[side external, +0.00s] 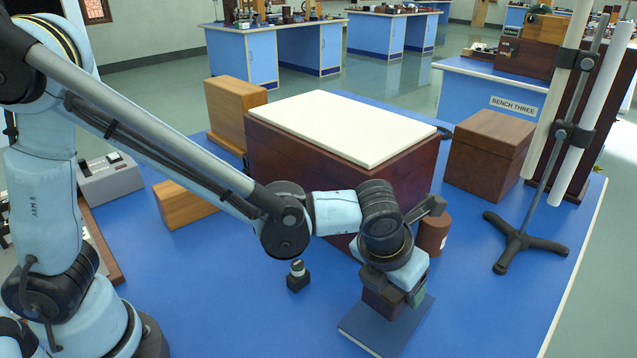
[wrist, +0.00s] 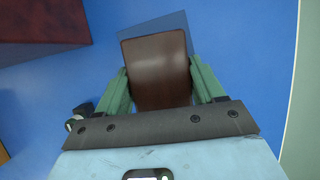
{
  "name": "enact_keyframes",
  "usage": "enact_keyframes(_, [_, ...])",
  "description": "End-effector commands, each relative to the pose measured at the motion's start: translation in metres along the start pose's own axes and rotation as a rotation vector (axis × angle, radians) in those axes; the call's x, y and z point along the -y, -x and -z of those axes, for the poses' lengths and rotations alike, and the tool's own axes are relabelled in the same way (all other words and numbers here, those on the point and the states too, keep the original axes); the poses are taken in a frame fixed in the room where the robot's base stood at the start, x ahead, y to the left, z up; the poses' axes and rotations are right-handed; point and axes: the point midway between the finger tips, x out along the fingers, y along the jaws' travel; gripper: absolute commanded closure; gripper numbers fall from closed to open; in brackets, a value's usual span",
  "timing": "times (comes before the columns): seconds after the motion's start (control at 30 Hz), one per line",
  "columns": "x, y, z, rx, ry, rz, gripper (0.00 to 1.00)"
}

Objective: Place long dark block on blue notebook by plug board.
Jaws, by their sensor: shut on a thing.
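The long dark block (wrist: 156,68) is dark brown and is held between the green fingers of my gripper (wrist: 160,82). In the side view, my gripper (side external: 398,288) points down at the front of the bench, with the block (side external: 378,304) in its jaws. The blue notebook (side external: 358,338) lies flat directly below the block. It also shows beyond the block in the wrist view (wrist: 172,22). I cannot tell whether the block touches the notebook or is just above it. I cannot pick out the plug board with certainty.
A large dark red box with a cream top (side external: 345,128) stands behind my gripper. A brown cylinder (side external: 433,234) is close behind it. A small dark object (side external: 298,276) stands to the left. A stand with a three-legged base (side external: 525,243) is at right. The blue bench between is clear.

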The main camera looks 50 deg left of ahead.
Motion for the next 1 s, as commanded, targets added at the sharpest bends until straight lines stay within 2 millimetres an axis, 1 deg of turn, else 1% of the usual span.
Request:
enact_keyframes(0.33, [0.0, -0.034, 0.013, 0.001, 0.0, 0.001, 0.65])
enact_keyframes(0.8, [0.0, -0.04, 0.016, 0.0, 0.0, 0.0, 0.65])
enact_keyframes(0.83, [0.0, -0.04, 0.016, 0.0, 0.0, 0.0, 0.27])
enact_keyframes(0.97, [0.0, -0.04, 0.016, 0.0, 0.0, 0.0, 0.07])
enact_keyframes(1.0, [0.0, -0.04, 0.016, 0.0, 0.0, 0.0, 0.06])
